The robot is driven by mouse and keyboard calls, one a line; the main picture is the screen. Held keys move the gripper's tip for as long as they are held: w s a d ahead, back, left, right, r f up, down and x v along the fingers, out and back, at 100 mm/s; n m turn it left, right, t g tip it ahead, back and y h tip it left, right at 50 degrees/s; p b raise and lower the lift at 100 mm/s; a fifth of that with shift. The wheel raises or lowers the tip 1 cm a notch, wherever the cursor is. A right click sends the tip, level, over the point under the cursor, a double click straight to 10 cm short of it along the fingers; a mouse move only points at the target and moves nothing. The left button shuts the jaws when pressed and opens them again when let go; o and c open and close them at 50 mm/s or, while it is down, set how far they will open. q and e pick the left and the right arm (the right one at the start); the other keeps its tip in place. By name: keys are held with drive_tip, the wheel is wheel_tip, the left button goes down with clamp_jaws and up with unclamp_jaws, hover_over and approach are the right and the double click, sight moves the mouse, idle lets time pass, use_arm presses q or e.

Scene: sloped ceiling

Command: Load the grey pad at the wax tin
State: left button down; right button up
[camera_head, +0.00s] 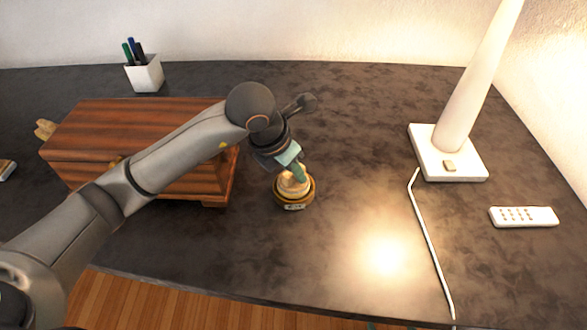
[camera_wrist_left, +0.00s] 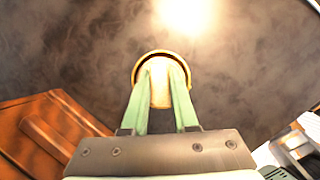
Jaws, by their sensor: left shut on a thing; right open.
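The wax tin (camera_head: 294,204) is a round, gold-rimmed tin with a small label on its front, standing on the dark desk right of the wooden box. It also shows in the left wrist view (camera_wrist_left: 136,73), partly hidden behind the fingers. My left gripper (camera_head: 298,174) points down into the tin. Its green fingers (camera_wrist_left: 161,88) are shut on a pale block, seemingly the pad (camera_wrist_left: 160,92), which looks cream rather than grey in this light. The pad's lower end is within the tin's outline; contact with the wax cannot be told. Only the tips of my right gripper (camera_head: 398,327) show at the bottom edge.
A wooden box (camera_head: 115,125) stands close left of the tin, under my left arm. A white lamp (camera_head: 450,165), its cord (camera_head: 431,240) and a remote (camera_head: 523,216) lie to the right. A pen cup (camera_head: 145,75) stands at the back. The desk between tin and cord is clear.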

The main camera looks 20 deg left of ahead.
idle(0.6)
use_arm(q)
drive_tip(key=shift+r+p, duration=2.3)
drive_tip(key=shift+r, duration=1.15)
